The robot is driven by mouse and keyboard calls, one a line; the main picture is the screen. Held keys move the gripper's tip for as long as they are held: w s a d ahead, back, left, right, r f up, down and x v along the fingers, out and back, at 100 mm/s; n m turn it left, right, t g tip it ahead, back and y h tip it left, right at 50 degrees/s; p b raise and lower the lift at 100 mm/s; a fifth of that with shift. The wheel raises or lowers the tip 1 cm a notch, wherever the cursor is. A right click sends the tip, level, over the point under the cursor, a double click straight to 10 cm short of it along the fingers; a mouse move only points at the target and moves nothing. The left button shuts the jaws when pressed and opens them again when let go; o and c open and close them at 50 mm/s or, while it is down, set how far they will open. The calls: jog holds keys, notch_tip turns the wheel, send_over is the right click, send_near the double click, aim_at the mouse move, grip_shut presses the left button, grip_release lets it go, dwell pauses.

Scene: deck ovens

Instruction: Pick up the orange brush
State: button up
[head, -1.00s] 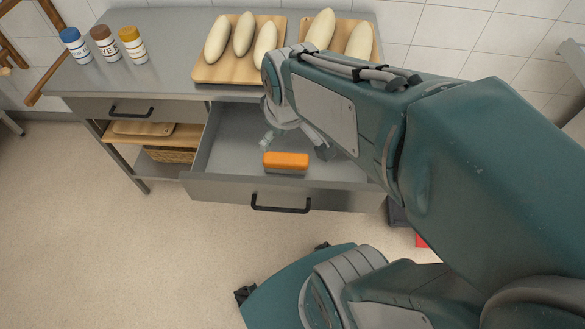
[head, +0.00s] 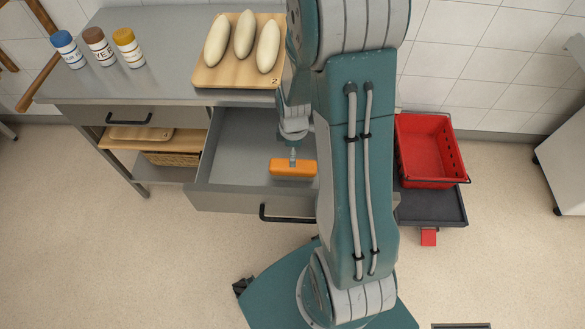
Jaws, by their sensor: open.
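The orange brush (head: 293,168) lies in the open drawer (head: 231,168), near its front wall. My gripper (head: 292,158) points down into the drawer, with a fingertip showing right at the brush's back edge in the picture. The rest of the gripper is largely hidden behind my arm. I cannot tell whether it touches the brush. The gripper is open and the brush still rests in the drawer.
A steel counter (head: 176,50) stands above the drawer, with a wooden board (head: 213,76) of pale dough loaves and several jars (head: 98,45). A red crate (head: 428,150) stands on a dark cart right of my arm. The floor at left is clear.

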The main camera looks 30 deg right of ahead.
aim_at(293, 170)
notch_tip(293, 170, down, 8)
jog(key=shift+w+r, duration=0.1)
jog(key=shift+r, duration=0.1)
dwell(0.3)
jog(key=c, duration=1.2)
